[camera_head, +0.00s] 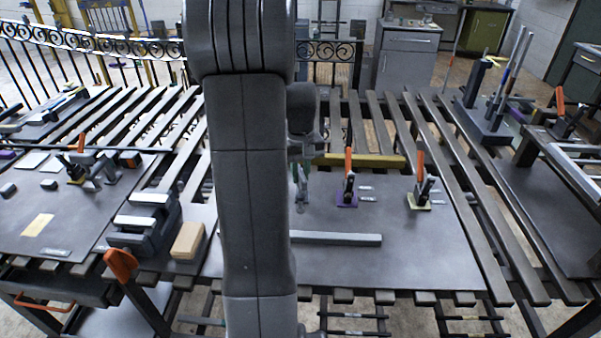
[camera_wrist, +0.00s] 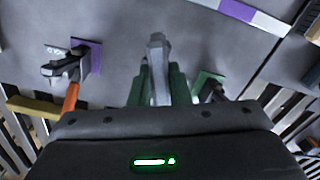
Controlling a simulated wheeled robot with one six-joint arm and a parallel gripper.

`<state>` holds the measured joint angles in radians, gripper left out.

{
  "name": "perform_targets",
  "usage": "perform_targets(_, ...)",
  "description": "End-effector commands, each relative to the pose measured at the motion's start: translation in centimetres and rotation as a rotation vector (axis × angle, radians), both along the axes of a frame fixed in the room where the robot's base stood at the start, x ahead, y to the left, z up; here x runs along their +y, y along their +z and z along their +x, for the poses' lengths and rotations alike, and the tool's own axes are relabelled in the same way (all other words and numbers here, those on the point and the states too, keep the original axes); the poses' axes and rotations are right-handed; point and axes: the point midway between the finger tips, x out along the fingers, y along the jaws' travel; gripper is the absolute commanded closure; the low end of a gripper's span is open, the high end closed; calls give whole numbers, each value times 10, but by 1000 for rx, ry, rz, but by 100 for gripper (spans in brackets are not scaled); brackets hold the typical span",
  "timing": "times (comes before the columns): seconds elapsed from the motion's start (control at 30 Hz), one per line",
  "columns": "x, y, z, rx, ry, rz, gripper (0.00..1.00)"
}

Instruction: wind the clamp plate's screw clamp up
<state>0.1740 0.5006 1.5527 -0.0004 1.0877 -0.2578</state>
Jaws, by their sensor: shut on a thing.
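The clamp plate (camera_head: 400,255) is a grey board on the slatted table, to the right of my arm in the head view; it also shows in the wrist view (camera_wrist: 120,20). My gripper (camera_wrist: 158,82) has dark green fingers on both sides of a grey metal piece, which I take for part of the screw clamp (camera_wrist: 157,50). The fingers are shut on it. In the head view my gripper (camera_head: 301,188) is low over the plate, partly hidden by my arm. The screw's thread and lower end are hidden.
A purple-based toggle clamp (camera_head: 348,190) with an orange handle stands close to my gripper. Another orange-handled clamp (camera_head: 420,188) stands farther right. A yellow bar (camera_head: 365,160) lies behind, and a pale grey bar (camera_head: 335,238) in front. A green-based clamp (camera_wrist: 207,86) is close by.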

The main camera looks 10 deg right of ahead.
Motion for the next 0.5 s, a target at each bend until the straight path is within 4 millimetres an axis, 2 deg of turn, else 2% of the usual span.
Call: perform_targets(0.5, 0, -2, -1, 2, 489, 1, 100)
